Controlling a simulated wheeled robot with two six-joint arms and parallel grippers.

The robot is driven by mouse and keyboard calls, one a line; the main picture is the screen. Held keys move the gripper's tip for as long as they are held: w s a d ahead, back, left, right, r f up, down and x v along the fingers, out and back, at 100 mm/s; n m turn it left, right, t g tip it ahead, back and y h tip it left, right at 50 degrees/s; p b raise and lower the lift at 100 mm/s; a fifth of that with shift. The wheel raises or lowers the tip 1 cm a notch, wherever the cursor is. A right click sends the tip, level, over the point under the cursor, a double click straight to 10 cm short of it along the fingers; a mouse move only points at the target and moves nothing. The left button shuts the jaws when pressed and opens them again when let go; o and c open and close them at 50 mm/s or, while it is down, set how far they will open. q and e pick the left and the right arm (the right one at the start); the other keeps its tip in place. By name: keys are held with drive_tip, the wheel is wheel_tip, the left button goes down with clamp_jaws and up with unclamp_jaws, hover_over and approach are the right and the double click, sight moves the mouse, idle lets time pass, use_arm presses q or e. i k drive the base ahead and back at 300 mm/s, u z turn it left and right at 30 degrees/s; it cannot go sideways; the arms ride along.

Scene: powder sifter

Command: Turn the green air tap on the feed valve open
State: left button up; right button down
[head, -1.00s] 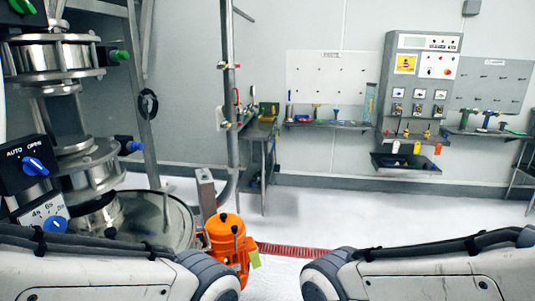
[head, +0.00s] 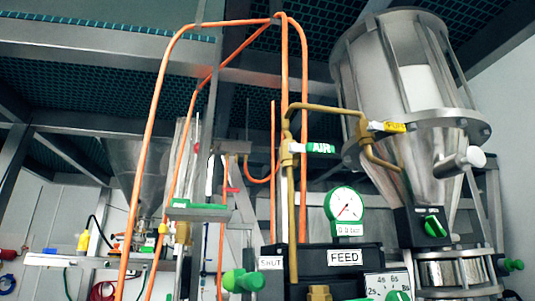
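A tap with a green and white handle marked AIR (head: 313,147) sits on a brass pipe (head: 290,210). Its handle points sideways to the right, across the upright pipe. Below it is a black box labelled FEED (head: 345,258), with a SHUT label (head: 271,265) at its left. A green-rimmed round gauge (head: 346,206) stands above the FEED label. Neither of my grippers shows in this view.
A yellow-tagged tap (head: 390,127) is on the brass pipe near the steel hopper (head: 395,80). A green knob (head: 432,225) is on a black box under the hopper. Orange hoses (head: 153,110) loop up on the left. Steel beams cross overhead.

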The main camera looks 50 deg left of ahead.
sight(313, 148)
drive_tip(key=u, duration=0.85)
drive_tip(key=k, duration=0.5)
drive_tip(key=u, duration=0.3)
drive_tip(key=i, duration=0.3)
drive_tip(key=z, duration=0.1)
